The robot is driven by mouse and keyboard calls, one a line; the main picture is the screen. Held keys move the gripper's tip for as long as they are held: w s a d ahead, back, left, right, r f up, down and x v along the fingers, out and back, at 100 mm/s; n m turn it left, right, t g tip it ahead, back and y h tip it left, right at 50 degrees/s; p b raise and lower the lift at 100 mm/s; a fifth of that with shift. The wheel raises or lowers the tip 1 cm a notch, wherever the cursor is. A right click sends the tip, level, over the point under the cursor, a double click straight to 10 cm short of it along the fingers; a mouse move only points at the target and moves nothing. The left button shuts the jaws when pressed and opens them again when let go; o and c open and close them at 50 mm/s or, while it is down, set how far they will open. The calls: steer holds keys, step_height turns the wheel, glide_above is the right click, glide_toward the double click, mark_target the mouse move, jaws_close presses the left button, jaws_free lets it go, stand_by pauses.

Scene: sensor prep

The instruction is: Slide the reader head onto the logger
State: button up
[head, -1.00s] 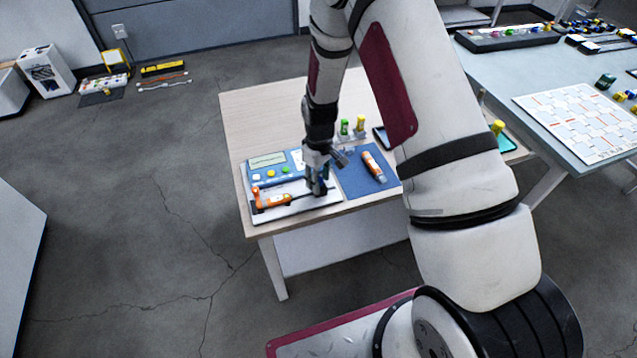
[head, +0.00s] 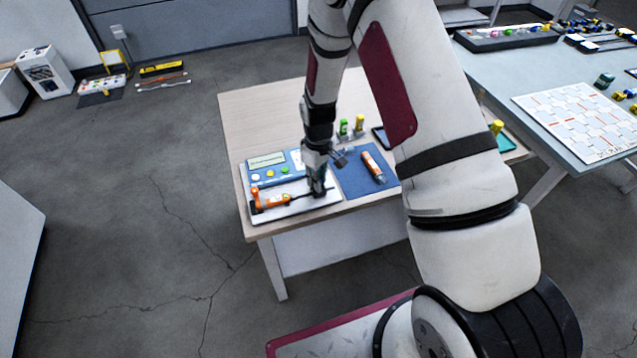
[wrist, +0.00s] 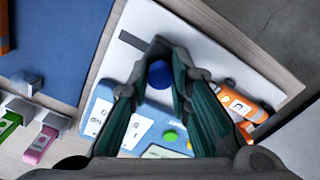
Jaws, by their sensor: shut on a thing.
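The logger (head: 272,201), an orange body with a white label, lies at the left of the white base plate of a reader station (head: 300,207). In the wrist view the logger (wrist: 238,105) is to the right of my fingers, apart from them. My gripper (head: 318,192) points down over the right part of the plate. In the wrist view my gripper (wrist: 159,72) is shut on a round blue knob (wrist: 159,75), which seems to belong to the reader head. A dark slot (wrist: 131,40) shows in the plate beyond the fingertips.
The station's blue panel (head: 262,172) has a screen and coloured buttons. A second orange and white device (head: 372,168) lies on a blue mat (head: 350,184) to the right. Green and yellow pieces (head: 352,126) stand behind. The wooden table's (head: 255,115) back left is clear.

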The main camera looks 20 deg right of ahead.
mark_target(298, 198)
steer(key=shift+a, duration=3.15)
